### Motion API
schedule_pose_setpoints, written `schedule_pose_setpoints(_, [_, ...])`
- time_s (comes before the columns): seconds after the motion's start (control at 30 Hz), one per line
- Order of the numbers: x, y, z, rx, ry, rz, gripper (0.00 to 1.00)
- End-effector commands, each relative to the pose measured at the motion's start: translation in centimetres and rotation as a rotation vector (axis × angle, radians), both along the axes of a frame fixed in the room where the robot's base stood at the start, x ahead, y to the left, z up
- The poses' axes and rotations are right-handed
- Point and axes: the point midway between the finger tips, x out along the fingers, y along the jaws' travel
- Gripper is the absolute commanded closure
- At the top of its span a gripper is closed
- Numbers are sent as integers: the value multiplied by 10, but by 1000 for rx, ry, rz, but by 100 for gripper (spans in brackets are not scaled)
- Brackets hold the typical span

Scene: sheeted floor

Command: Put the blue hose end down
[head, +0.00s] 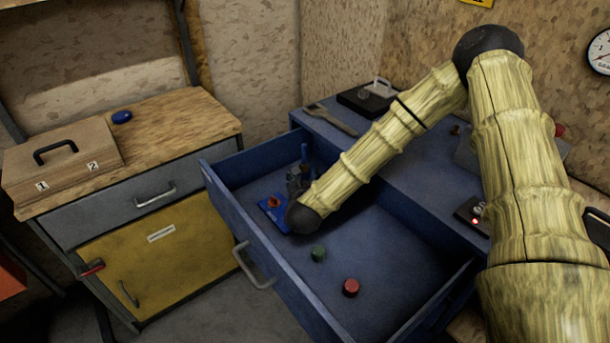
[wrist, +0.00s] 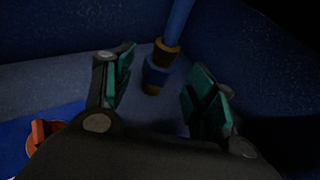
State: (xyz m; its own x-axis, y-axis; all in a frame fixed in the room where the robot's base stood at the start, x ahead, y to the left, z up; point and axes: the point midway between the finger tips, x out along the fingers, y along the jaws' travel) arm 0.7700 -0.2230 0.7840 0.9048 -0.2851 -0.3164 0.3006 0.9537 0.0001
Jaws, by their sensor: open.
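The blue hose end (wrist: 157,74) stands in the drawer in the wrist view, a blue tube with a blue and brown collar at its foot. Its foot appears to rest on the drawer floor. My gripper (wrist: 163,68) is open, with one green-padded finger on each side of the hose end and a gap to both. In the head view the hose's blue upper part (head: 304,153) shows beside my gripper (head: 296,180), near the drawer's back left corner. My wrist partly hides the spot.
The open blue drawer (head: 405,300) also holds a blue piece with an orange knob (head: 273,203), a green cap (head: 318,254) and a red cap (head: 350,288). Drawer walls stand close around my gripper. A wrench (head: 333,119) lies on the bench top behind.

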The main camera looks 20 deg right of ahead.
Motion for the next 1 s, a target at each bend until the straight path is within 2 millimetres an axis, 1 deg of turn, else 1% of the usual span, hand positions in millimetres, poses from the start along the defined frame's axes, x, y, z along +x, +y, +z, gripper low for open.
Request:
schedule_pose_setpoints(0.03, [-9, 3, 1, 2, 2, 1, 43])
schedule_pose_setpoints(0.1, [-21, 7, 5, 2, 1, 2, 43])
schedule_pose_setpoints(0.3, [-54, 17, 17, 2, 0, 2, 43])
schedule_pose_setpoints(0.5, [-75, 24, 25, 0, 0, 1, 43])
schedule_pose_setpoints(0.7, [-83, 26, 29, 0, 0, 0, 43])
schedule_pose_setpoints(1.0, [-83, 26, 29, 0, 0, 0, 43])
